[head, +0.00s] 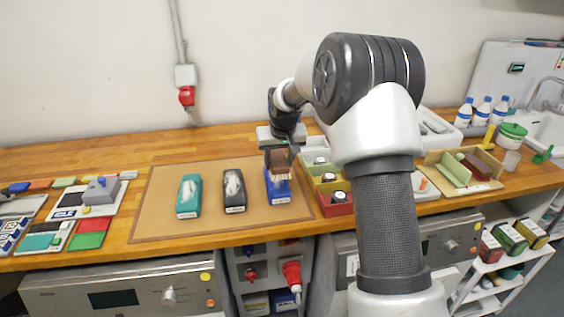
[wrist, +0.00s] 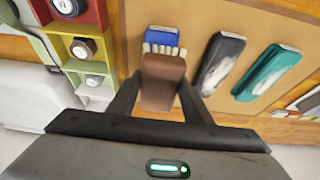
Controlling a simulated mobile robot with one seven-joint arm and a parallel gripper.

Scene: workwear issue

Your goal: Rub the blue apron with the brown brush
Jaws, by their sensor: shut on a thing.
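My gripper (head: 278,150) is shut on the brown brush (head: 280,160), which also shows between the fingers in the wrist view (wrist: 163,80). Its pale bristles show at the far end in the wrist view. The blue apron (head: 278,190), a folded bundle, lies on the brown mat directly below the brush. In the wrist view, the blue apron (wrist: 162,36) is mostly hidden behind the brush. I cannot tell whether the bristles touch it.
A black bundle (head: 234,191) and a teal bundle (head: 188,196), both with whitish marks, lie left of the blue apron on the mat (head: 150,205). Coloured bins (head: 336,206) stand close on its right. The mat's left part is clear.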

